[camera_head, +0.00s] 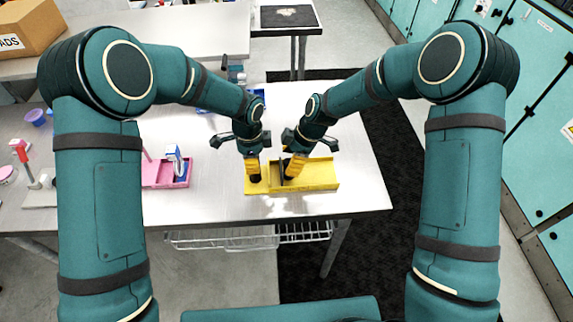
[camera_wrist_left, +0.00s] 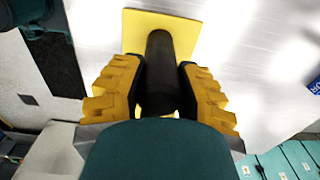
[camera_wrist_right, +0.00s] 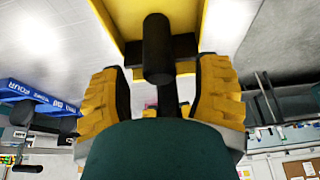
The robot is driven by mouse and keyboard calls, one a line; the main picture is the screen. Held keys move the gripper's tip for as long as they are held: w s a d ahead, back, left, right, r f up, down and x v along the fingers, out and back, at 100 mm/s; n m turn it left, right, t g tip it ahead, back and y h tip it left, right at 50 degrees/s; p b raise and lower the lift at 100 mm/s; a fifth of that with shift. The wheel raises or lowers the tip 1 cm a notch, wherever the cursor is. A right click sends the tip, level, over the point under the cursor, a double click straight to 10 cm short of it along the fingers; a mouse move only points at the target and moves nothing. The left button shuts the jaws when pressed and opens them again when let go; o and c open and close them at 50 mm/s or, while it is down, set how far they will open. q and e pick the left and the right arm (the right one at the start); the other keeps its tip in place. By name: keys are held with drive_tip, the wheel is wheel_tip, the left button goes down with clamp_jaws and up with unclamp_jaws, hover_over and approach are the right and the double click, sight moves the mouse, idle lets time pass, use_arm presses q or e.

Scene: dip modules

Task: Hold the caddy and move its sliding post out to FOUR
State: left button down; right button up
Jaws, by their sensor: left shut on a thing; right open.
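The yellow caddy (camera_head: 318,178) lies on the table near its front edge. Its left end is a flat yellow plate carrying an upright black post (camera_wrist_left: 160,70). My left gripper (camera_head: 254,172) is shut on this post, one finger on each side. A second black post (camera_wrist_right: 157,50) stands in the caddy's long part. My right gripper (camera_head: 292,168) is open with its fingers on either side of this second post, and gaps show in the right wrist view. In the head view the grippers largely hide both posts. The right wrist view shows the yellow caddy (camera_wrist_right: 215,20) close above.
A blue piece with lettering that seems to read FOUR (camera_wrist_right: 38,97) shows in the right wrist view. A pink tray (camera_head: 165,176) stands left of the caddy. A purple bowl (camera_head: 36,116) is further left. The table right of the caddy is clear up to its edge.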

drive_tip(key=shift+x, duration=1.4)
clamp_jaws()
